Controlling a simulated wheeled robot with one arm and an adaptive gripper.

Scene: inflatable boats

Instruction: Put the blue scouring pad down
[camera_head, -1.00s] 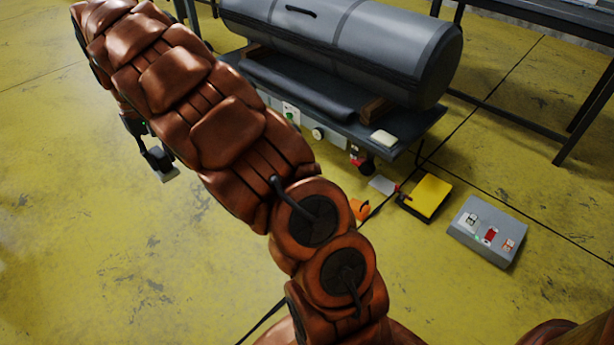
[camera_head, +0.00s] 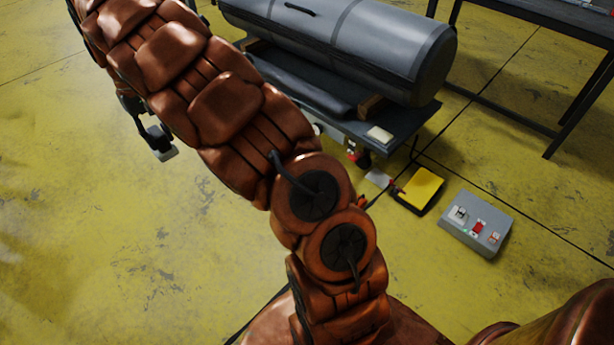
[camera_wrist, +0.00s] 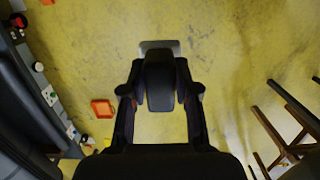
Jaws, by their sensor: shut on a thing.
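My gripper (camera_head: 152,136) hangs below the end of my arm at the left of the head view, over bare yellow floor. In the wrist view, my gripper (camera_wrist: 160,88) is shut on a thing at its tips. Only a pale grey edge of this scouring pad (camera_wrist: 150,45) shows past the dark fingers. In the head view, the pad (camera_head: 166,154) is a small pale grey patch at the fingertips. Its blue colour does not show clearly, and most of it is hidden. I cannot tell its exact height above the floor.
A grey cylinder-topped machine (camera_head: 350,45) stands right of my arm. A yellow-topped black item (camera_head: 420,188) and a grey control box (camera_head: 476,224) lie on the floor. An orange tray (camera_wrist: 103,108) lies left of my gripper in the wrist view, with wooden legs (camera_wrist: 275,135) at right.

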